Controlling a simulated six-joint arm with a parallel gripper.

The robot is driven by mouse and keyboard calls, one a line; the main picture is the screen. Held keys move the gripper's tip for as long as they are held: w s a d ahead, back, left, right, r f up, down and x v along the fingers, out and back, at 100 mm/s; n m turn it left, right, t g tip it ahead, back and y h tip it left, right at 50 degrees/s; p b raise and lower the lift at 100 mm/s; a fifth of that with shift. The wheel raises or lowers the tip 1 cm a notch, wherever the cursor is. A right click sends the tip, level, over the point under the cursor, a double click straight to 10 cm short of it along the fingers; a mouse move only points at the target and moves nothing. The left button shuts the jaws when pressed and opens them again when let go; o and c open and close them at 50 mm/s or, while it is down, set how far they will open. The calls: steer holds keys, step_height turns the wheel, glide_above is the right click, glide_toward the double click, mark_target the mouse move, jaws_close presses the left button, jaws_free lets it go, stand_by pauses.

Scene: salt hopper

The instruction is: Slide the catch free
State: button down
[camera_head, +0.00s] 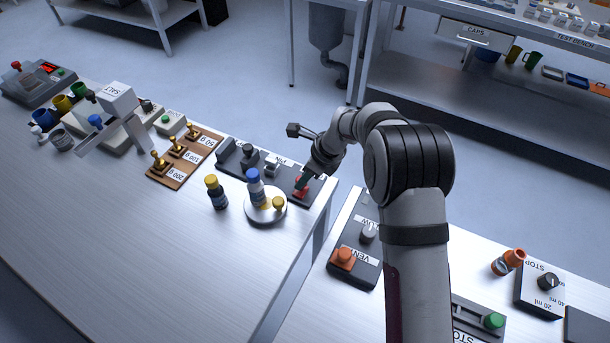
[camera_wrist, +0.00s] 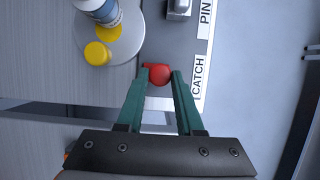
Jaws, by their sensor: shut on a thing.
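The catch is a red knob (camera_head: 300,194) on a dark grey plate at the right edge of the left table. In the wrist view the red knob (camera_wrist: 159,74) stands between my green fingertips, beside the label CATCH. My gripper (camera_head: 303,183) is shut on the knob from above. The metal block by the label PIN (camera_wrist: 178,8) lies just beyond it on the same plate. The salt hopper (camera_head: 118,97), a grey box marked SALT on a stand, is farther left. The knob's underside and its slot are hidden.
A round white plate (camera_head: 264,212) close by holds a blue-capped bottle (camera_head: 256,188) and a yellow cap (camera_head: 278,203). A yellow-capped bottle (camera_head: 214,193) stands beside it. Brass weights (camera_head: 160,163) sit on a wooden board. A gap separates the two tables.

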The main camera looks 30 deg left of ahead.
stand_by(0.8)
steer(key=shift+w, duration=1.3)
steer(key=c, duration=0.5)
jaws_free()
steer(key=shift+c, duration=0.2)
steer(key=v, duration=1.6)
steer(key=shift+s+f, duration=0.1)
